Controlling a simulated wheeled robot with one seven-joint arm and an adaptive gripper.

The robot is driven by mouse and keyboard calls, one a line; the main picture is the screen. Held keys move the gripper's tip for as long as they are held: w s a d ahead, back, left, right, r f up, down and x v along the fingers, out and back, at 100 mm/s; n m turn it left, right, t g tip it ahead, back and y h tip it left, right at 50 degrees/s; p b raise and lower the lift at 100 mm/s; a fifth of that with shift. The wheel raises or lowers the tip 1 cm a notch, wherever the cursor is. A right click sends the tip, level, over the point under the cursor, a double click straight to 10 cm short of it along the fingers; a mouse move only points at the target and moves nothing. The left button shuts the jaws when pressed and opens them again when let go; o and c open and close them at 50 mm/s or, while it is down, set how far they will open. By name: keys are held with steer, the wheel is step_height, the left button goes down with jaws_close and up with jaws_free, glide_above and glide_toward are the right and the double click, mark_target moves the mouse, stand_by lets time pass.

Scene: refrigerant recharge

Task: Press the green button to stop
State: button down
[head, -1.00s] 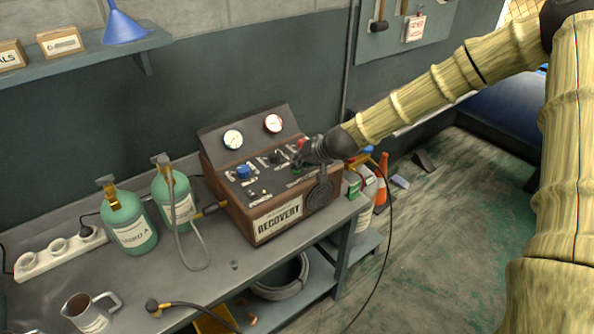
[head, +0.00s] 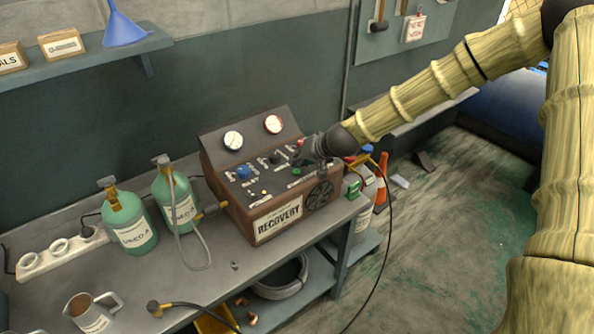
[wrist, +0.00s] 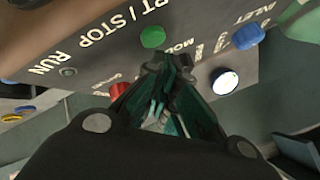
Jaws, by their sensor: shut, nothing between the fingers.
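The green button (head: 297,171) sits on the sloped top panel of the brown recovery machine (head: 240,212), near its right end. In the wrist view the green button (wrist: 153,37) is just beyond my fingertips, beside the lettering "RT / STOP". My gripper (wrist: 167,62) is shut and empty, its tips close to the button. Whether they touch it I cannot tell. In the head view my gripper (head: 302,155) is over the panel's right end, just above the button. A grey, unlit-looking RUN lamp (wrist: 68,71) is left of the button in the wrist view.
A red knob (wrist: 119,89), a blue knob (wrist: 247,36) and a white round part (wrist: 224,81) are close around my fingers. Two green cylinders (head: 132,230) stand left of the machine on the grey bench (head: 217,276). A dark hose hangs at its right.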

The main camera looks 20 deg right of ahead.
mark_target(299, 170)
step_height(299, 170, up, 6)
steer(key=p, duration=0.3)
steer(key=shift+p, duration=0.35)
stand_by(0.3)
